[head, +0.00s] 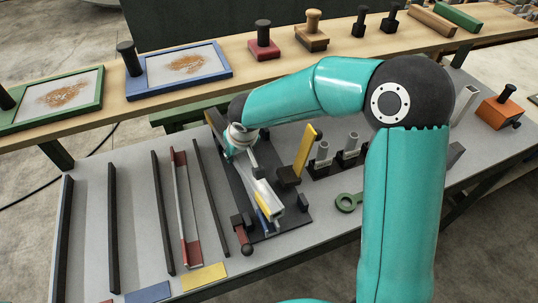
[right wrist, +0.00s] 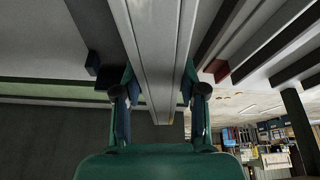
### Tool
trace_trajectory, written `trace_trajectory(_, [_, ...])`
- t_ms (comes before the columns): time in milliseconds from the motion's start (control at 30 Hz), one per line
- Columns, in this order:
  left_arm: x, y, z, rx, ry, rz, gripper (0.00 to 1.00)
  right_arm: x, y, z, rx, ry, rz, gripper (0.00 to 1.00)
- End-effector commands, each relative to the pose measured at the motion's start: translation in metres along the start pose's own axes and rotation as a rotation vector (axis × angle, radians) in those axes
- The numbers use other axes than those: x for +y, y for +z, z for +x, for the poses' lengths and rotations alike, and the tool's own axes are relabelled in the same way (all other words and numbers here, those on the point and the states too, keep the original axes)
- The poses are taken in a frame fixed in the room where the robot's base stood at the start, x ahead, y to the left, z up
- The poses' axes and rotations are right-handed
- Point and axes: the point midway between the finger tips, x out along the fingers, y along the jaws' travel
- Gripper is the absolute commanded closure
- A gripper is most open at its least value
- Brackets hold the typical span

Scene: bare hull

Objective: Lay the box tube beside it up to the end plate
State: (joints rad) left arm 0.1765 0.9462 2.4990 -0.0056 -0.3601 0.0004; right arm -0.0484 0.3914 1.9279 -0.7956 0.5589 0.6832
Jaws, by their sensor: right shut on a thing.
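My right gripper (head: 240,145) is over the far part of a dark fixture plate (head: 232,188), its fingers mostly hidden in the head view. In the right wrist view its fingers (right wrist: 158,85) are shut on a long grey box tube (right wrist: 160,40), one on each side. The light metal tube (head: 263,186) lies lengthwise along the fixture in the head view. Yellow and blue parts show at its near end. My left gripper is out of view.
A red-ended channel (head: 184,205) and several dark bars (head: 112,225) lie left of the fixture. A wooden shelf (head: 285,62) with trays and stamps runs behind.

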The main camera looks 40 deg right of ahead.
Motion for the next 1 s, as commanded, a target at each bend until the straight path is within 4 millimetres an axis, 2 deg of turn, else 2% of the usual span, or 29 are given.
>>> trace_trajectory(33, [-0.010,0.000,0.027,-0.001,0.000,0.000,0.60,0.013,0.004,0.013,0.009,0.013,0.027,1.00])
trace_trajectory(200, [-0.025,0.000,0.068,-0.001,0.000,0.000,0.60,0.050,0.013,0.014,0.006,0.040,0.096,1.00])
trace_trajectory(300, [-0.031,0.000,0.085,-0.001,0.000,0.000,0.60,0.066,0.018,0.011,0.002,0.045,0.125,1.00])
trace_trajectory(433, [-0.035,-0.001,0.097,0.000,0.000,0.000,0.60,0.078,0.023,0.006,-0.002,0.044,0.149,1.00])
trace_trajectory(633, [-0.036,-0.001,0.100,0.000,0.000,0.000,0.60,0.082,0.026,0.004,-0.007,0.044,0.155,1.00])
trace_trajectory(1000, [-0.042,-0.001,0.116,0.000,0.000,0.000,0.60,0.081,0.035,0.026,-0.007,0.043,0.155,1.00])
